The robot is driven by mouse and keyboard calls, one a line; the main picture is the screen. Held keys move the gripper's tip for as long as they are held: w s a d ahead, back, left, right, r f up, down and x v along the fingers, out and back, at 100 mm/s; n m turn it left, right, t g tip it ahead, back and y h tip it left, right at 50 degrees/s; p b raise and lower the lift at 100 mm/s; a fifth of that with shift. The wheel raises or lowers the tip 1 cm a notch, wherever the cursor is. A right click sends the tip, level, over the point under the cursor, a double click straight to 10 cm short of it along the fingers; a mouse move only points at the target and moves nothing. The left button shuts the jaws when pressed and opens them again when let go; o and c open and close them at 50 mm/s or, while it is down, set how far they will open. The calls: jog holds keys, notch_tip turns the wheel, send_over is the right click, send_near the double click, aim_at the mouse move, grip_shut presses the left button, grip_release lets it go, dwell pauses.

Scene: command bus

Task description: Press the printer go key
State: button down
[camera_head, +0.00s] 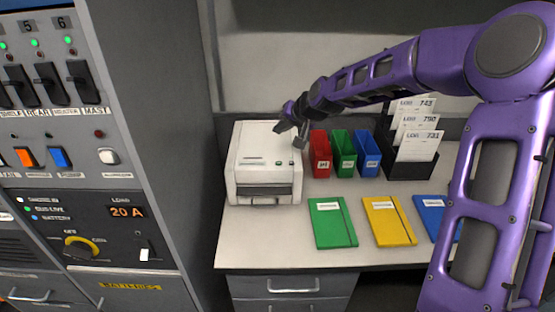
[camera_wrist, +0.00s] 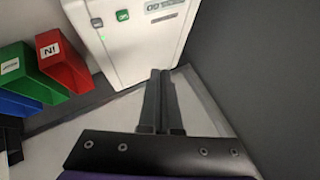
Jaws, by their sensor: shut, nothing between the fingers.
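The white printer (camera_head: 262,150) stands at the left end of the desk, with a dark slot in its front. Small green marks show on its top. I cannot read which is the go key. My gripper (camera_head: 291,137) is above the printer's right rear part in the head view. In the wrist view its fingers (camera_wrist: 161,74) are together and empty, at the printer's edge; contact cannot be told.
Red (camera_head: 320,155), green (camera_head: 343,155) and blue (camera_head: 367,155) binders stand right of the printer, beside a dark card rack (camera_head: 412,167). Green (camera_head: 333,224), yellow (camera_head: 388,222) and blue (camera_head: 432,215) folders lie in front. A switch panel (camera_head: 60,130) stands left. Bare desk (camera_head: 260,238) lies before the printer.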

aim_at(279, 164)
dwell(0.3)
notch_tip(279, 164, down, 9)
jog(key=b, duration=0.6)
jog(key=shift+r, duration=0.1)
dwell(1.8)
jog(key=shift+f+b, duration=0.4)
jog(key=shift+f, duration=0.05)
